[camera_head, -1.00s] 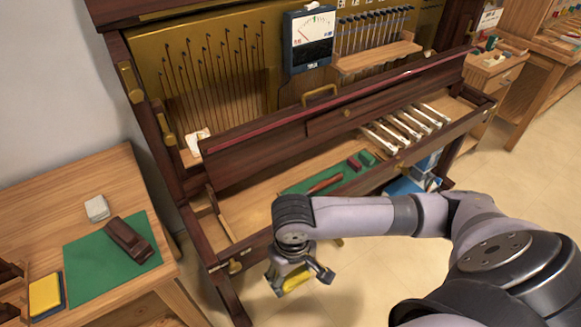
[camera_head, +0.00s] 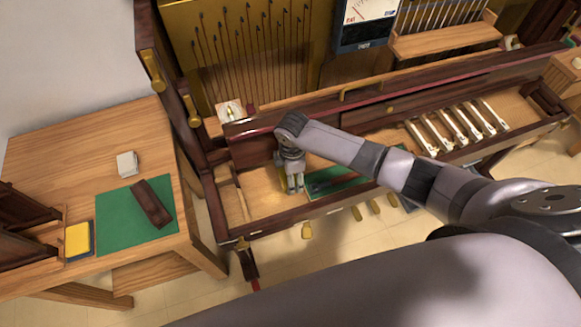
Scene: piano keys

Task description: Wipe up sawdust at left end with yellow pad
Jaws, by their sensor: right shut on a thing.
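My right gripper (camera_head: 295,187) reaches down into the open key bed (camera_head: 262,200) of the piano, near its left end. Pale, faintly yellowish wood shows on the bed floor to the left of the gripper. I cannot clearly tell sawdust from bare wood there, nor whether the pad touches the floor. My left gripper is not in view.
A green mat (camera_head: 335,182) with dark tools lies right of the gripper. White keys (camera_head: 455,130) stand farther right. The dark rail (camera_head: 400,92) runs behind the gripper. The left bench holds a plane (camera_head: 152,203), a white block (camera_head: 127,164) and a yellow-and-blue pad (camera_head: 78,240).

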